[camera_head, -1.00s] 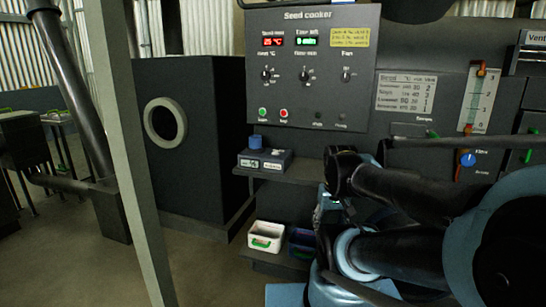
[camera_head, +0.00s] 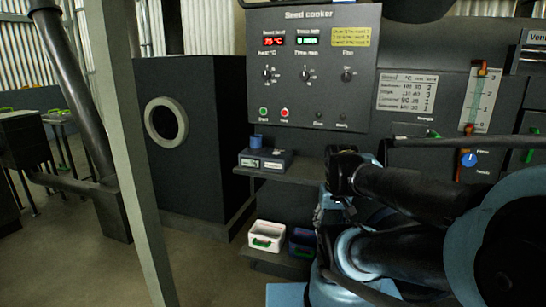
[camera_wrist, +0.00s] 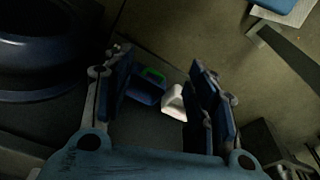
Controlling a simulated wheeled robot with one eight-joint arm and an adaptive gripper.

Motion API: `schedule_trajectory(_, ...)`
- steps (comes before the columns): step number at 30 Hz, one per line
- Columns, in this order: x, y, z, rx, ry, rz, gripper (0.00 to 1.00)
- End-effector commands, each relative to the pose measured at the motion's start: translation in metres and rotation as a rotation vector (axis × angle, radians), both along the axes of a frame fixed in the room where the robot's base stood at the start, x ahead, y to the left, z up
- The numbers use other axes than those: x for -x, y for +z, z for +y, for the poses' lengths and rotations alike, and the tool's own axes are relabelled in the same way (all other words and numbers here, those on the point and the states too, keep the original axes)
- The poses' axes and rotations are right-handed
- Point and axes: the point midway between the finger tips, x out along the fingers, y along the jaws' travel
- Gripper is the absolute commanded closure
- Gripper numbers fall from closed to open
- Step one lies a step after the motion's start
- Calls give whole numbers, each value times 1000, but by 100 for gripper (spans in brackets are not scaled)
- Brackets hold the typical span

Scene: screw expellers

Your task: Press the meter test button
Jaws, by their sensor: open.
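In the head view, a small dark box-shaped device with pale labels and a blue round cup on top (camera_head: 265,158) sits on the shelf below the seed cooker panel; it looks like the meter. Its test button is too small to make out. My gripper is mostly lost among my arm links in the head view, right of and lower than the device. In the wrist view, my gripper (camera_wrist: 162,75) is open, with its two fingers wide apart and nothing between them in contact. The meter is not recognisable in the wrist view.
The seed cooker panel (camera_head: 312,70) has lit displays, knobs and buttons. A white bin (camera_head: 266,236) and a blue bin (camera_head: 301,242) stand on the lower shelf. A grey post (camera_head: 130,150) rises left of the shelves. Floor between post and shelves is clear.

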Motion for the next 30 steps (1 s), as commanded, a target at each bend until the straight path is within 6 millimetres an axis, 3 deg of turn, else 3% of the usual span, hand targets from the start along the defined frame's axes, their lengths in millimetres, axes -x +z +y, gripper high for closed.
schedule_trajectory(12, 0, 0, 0, 0, 0, 0, 48)
schedule_trajectory(19, 0, 0, 0, 0, 0, 0, 98)
schedule_trajectory(30, 0, 0, 0, 0, 0, 0, 100)
